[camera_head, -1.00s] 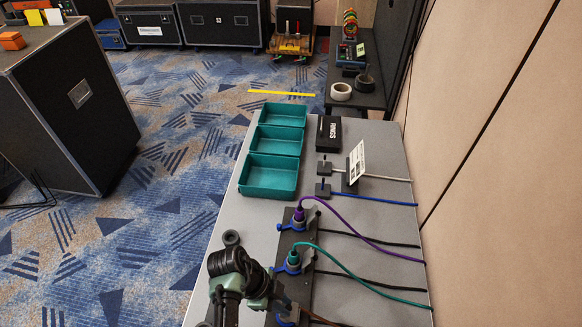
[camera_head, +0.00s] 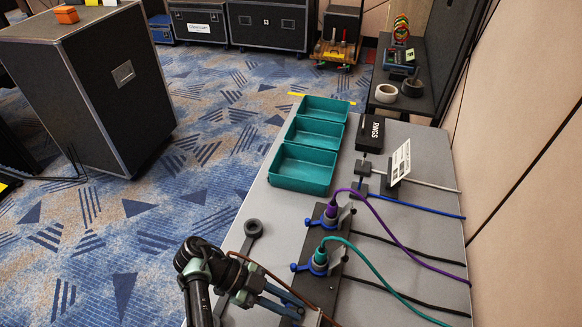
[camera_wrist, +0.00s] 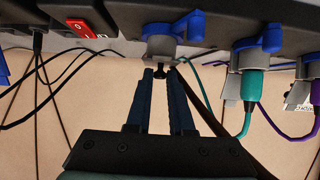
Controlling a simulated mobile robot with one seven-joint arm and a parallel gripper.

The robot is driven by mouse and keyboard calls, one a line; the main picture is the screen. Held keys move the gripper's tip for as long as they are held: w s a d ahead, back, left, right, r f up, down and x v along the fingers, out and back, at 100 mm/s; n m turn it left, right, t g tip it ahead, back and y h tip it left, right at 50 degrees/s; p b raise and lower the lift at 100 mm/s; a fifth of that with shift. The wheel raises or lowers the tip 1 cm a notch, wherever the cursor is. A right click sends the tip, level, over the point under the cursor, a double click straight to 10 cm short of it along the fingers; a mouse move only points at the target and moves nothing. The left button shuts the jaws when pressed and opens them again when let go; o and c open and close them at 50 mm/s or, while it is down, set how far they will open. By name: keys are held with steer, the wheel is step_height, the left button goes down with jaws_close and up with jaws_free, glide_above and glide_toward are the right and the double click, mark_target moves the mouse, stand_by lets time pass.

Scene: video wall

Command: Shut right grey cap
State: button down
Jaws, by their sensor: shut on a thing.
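My gripper (camera_wrist: 161,72) is shut on a small dark piece (camera_wrist: 159,69), below a grey socket (camera_wrist: 160,47) with a blue lever (camera_wrist: 188,27) in the wrist view. I cannot tell what this piece belongs to. To its right, a green plug (camera_wrist: 251,85) and a purple plug (camera_wrist: 277,91) sit in two similar sockets, with grey flaps (camera_wrist: 231,116) beside them. In the head view the purple plug (camera_head: 331,209) and green plug (camera_head: 320,257) stand in the dark strip. My gripper (camera_head: 288,301) is at the strip's near end. A right grey cap cannot be picked out for certain.
Cables run from the strip to the table's right edge. Teal bins (camera_head: 305,166), a black RINGS box (camera_head: 370,133) and a white card (camera_head: 400,162) stand farther back. A round dark piece (camera_head: 253,228) lies left of the strip. A red switch (camera_wrist: 90,17) shows in the wrist view.

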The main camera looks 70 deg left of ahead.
stand_by(0.4)
steer(key=c, duration=0.8)
jaws_free()
steer(key=shift+s+a+r+p, duration=0.35)
steer(key=shift+s+r+p, duration=0.1)
steer(key=shift+p, duration=0.15)
steer(key=p+v, duration=0.5)
steer(key=v, duration=0.6)
steer(key=shift+s+a, duration=0.2)
